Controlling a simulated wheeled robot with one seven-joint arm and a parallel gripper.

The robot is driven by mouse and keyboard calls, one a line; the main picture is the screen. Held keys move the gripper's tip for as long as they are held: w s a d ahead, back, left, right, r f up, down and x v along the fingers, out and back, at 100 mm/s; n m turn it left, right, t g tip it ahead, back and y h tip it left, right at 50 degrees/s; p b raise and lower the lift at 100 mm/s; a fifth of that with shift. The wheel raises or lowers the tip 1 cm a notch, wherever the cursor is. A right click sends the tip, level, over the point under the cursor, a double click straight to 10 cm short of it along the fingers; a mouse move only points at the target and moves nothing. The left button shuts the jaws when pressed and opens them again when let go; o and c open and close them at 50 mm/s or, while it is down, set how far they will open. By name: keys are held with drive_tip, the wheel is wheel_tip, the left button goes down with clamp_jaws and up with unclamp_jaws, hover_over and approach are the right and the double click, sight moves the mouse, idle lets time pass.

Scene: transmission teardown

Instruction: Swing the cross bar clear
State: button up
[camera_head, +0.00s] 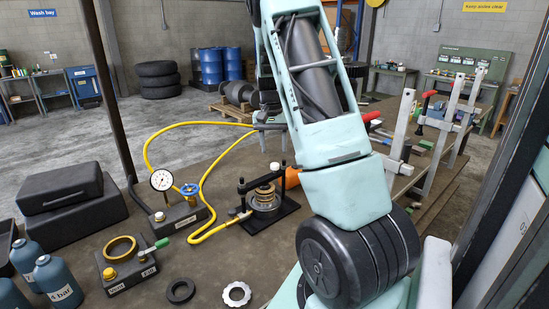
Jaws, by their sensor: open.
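The cross bar (251,184) is a dark bar in the clamp fixture just left of my arm. It appears to span between two black upright posts, over a round drum (265,200) with coppery rings. The fixture's black base (285,212) rests on the brown bench. My gripper (273,145) points down behind and above the fixture, apart from the bar. It is small in view and partly overlapped by my arm; its jaws are open, with nothing seen between them.
A yellow hose (205,180) loops over the bench left of the fixture, beside a pressure gauge (162,180) and blue valve (190,190). Tall grey clamps (403,125) stand farther right.

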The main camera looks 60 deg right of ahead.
sight(274, 164)
wheel_tip(274, 164, down, 6)
drive_tip(key=shift+s+r+p, duration=0.1)
drive_tip(key=shift+s+p, duration=0.05)
drive_tip(key=shift+p, duration=0.5)
drive_tip(key=shift+c, duration=0.2)
clamp_jaws()
